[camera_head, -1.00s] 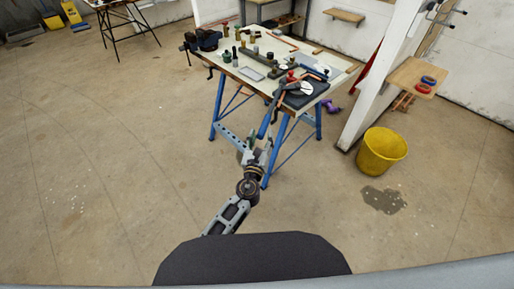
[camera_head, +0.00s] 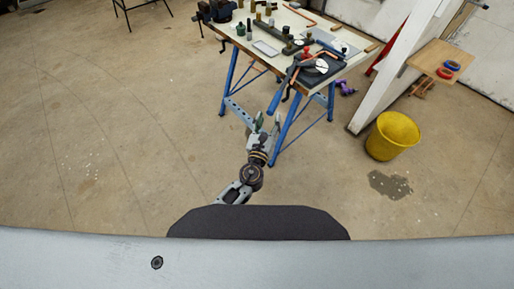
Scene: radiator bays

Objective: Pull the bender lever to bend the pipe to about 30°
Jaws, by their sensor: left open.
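The pipe bender (camera_head: 321,66) stands on a dark base at the near right corner of the workbench, with a pale round disc on top. Its blue-handled lever (camera_head: 284,90) sticks out past the bench's front edge, toward me and down to the left. Copper-coloured pipe shows by the bender, but its bend angle is too small to tell. My left gripper (camera_head: 267,121) is open and empty, just in front of the lever's handle end in the picture. I cannot tell whether they touch. My right gripper is out of view.
The workbench (camera_head: 262,33) has blue legs and carries several fittings, tools and a vise (camera_head: 216,12) at its left. A yellow bucket (camera_head: 392,136) stands on the floor at right by a puddle. A white post (camera_head: 400,70) rises right of the bench.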

